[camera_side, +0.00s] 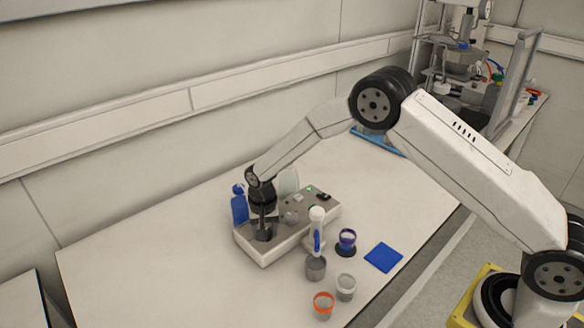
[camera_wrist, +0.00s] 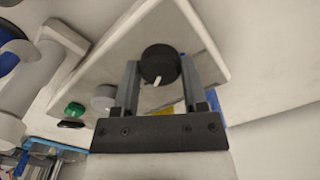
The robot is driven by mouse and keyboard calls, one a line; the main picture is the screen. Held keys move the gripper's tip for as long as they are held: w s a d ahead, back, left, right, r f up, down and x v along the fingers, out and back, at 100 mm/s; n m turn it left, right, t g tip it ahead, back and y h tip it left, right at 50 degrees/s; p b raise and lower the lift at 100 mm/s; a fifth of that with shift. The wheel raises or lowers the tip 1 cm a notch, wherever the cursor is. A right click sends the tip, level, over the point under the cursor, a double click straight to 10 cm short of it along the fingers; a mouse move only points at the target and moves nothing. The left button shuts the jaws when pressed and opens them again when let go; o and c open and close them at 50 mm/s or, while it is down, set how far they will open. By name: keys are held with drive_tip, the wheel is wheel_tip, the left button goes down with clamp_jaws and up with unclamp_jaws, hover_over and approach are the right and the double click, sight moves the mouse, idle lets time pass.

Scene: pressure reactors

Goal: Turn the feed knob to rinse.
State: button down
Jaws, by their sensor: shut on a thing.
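The feed knob (camera_wrist: 160,62) is a round black knob with a white pointer mark, on the top of a pale box-shaped unit (camera_wrist: 207,45). In the wrist view the mark points down and slightly left; I cannot read any labels around it. My gripper (camera_wrist: 159,78) has one finger on each side of the knob and is shut on it. In the side view my gripper (camera_side: 264,222) reaches down onto the left end of the unit (camera_side: 262,255), and hides the knob there.
On the unit are a green light (camera_side: 308,188), a dark switch (camera_side: 323,196) and a grey knob (camera_wrist: 103,97). A blue bottle (camera_side: 239,210) stands behind left. A white and blue upright item (camera_side: 317,218), several cups (camera_side: 323,304) and a blue mat (camera_side: 383,257) are in front. The left table is clear.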

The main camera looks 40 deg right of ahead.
drive_tip(key=shift+s, duration=0.1)
idle(0.4)
drive_tip(key=shift+c, duration=0.6)
unclamp_jaws()
drive_tip(key=shift+r, duration=3.8)
drive_tip(key=shift+r, duration=0.1)
